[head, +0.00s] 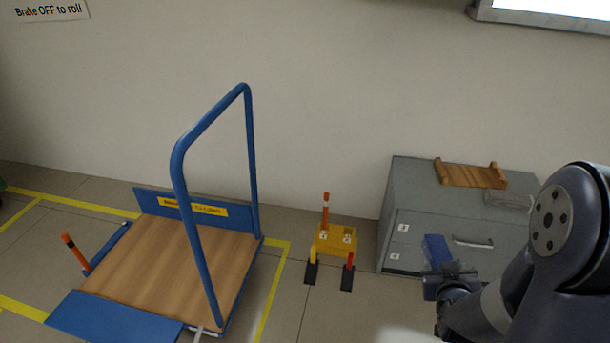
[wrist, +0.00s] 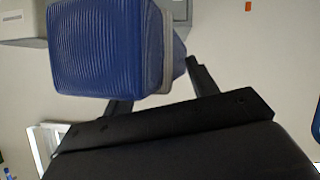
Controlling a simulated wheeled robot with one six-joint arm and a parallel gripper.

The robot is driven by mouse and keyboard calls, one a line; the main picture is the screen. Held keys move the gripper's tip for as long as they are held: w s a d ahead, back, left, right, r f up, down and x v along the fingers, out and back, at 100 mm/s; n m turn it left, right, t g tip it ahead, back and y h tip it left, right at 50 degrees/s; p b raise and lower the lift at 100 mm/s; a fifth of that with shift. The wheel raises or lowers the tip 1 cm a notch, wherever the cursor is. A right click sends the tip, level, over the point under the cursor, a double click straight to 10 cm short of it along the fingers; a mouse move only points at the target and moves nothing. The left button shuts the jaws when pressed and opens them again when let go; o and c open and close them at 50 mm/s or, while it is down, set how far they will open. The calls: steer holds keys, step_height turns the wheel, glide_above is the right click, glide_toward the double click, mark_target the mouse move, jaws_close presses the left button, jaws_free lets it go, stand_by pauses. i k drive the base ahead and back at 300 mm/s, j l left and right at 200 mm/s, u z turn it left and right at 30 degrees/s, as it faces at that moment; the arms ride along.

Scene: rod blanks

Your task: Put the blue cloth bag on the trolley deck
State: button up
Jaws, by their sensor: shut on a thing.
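The blue cloth bag (wrist: 100,50) fills the upper left of the wrist view, with a grey band (wrist: 168,45) along its right side. My gripper (wrist: 160,95) is shut on the bag. In the head view the bag (head: 437,249) is held up in front of the grey drawer cabinet, at the end of my gripper (head: 440,268). The trolley deck (head: 150,265) is a bare wooden platform at the left, with blue edges and a tall blue push handle (head: 178,160). The gripper is well to the right of the deck.
A small yellow stand (head: 335,240) with red and orange posts stands between trolley and cabinet. The grey cabinet (head: 420,215) bears a wooden tray (head: 470,176). An orange-tipped lever (head: 75,252) rises at the trolley's left. Yellow floor lines (head: 268,305) run around the trolley.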

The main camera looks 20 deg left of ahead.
mark_target(154, 265)
steer(key=k+j+z, duration=0.1)
steer(key=k+j, duration=0.15)
steer(key=j, duration=0.25)
steer(key=k+j+z, duration=0.1)
steer(key=k+j, duration=0.15)
steer(key=j, duration=0.2)
steer(key=k+j, duration=0.3)
steer(key=j, duration=0.15)
steer(key=k+j+z, duration=0.15)
steer(key=k+j, duration=0.15)
steer(key=j, duration=0.15)
steer(key=j+z, duration=0.1)
steer(key=j, duration=0.6)
steer(key=k+j+z, duration=0.1)
steer(key=j, duration=0.6)
steer(key=k+j+z, duration=0.1)
steer(key=j, duration=0.85)
steer(key=i+j, duration=0.15)
steer(key=j, duration=0.15)
